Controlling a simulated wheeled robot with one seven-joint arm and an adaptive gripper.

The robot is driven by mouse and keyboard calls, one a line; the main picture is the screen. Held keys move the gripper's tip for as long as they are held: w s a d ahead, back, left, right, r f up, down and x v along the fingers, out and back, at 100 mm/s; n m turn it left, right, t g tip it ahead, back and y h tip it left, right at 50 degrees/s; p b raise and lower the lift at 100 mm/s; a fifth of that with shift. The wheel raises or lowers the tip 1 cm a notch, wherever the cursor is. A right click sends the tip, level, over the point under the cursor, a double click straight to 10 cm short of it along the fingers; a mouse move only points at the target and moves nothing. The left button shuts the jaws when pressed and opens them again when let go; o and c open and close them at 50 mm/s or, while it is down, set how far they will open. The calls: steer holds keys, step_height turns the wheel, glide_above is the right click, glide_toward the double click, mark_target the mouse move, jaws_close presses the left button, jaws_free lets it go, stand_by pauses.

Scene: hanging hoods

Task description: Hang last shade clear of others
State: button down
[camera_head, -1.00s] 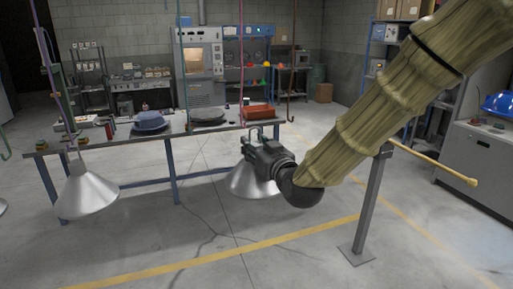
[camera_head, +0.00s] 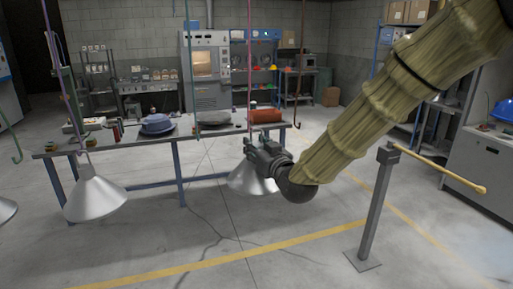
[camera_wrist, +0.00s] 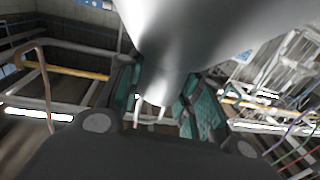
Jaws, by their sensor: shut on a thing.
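My gripper (camera_head: 254,150) is shut on a silver cone-shaped shade (camera_head: 249,181) at mid-picture in the head view. In the wrist view the shade (camera_wrist: 190,30) fills the top, its narrow neck between the teal finger pads; its tip is partly hidden. A pink hanging rod (camera_head: 249,60) comes down just behind my gripper; its lower end is hidden, so I cannot tell whether it touches the shade. Another silver shade (camera_head: 95,197) hangs from a purple rod (camera_head: 62,75) at the left. Part of a third shade (camera_head: 6,211) shows at the left edge.
A brown hook (camera_head: 298,105) hangs empty to the right of my gripper. A green hook (camera_head: 14,148) hangs empty at the far left, and a green rod (camera_head: 188,65) hangs between. A workbench (camera_head: 120,147) stands behind. A grey post with a yellow bar (camera_head: 440,170) stands right of my arm.

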steer(key=shift+w+a, duration=0.2)
steer(key=shift+w, duration=0.4)
stand_by(0.6)
steer(key=shift+w+a+b, duration=0.2)
steer(key=shift+w+b, duration=0.15)
steer(key=shift+w, duration=0.35)
steer(key=shift+w+a, duration=0.15)
steer(key=shift+w, duration=0.2)
steer(key=shift+b+x, duration=0.35)
steer(key=shift+x, duration=0.9)
steer(key=shift+w, duration=0.15)
steer(key=shift+f+b, duration=1.15)
steer(key=shift+f, duration=0.15)
stand_by(0.5)
steer(key=c, duration=0.9)
jaws_free()
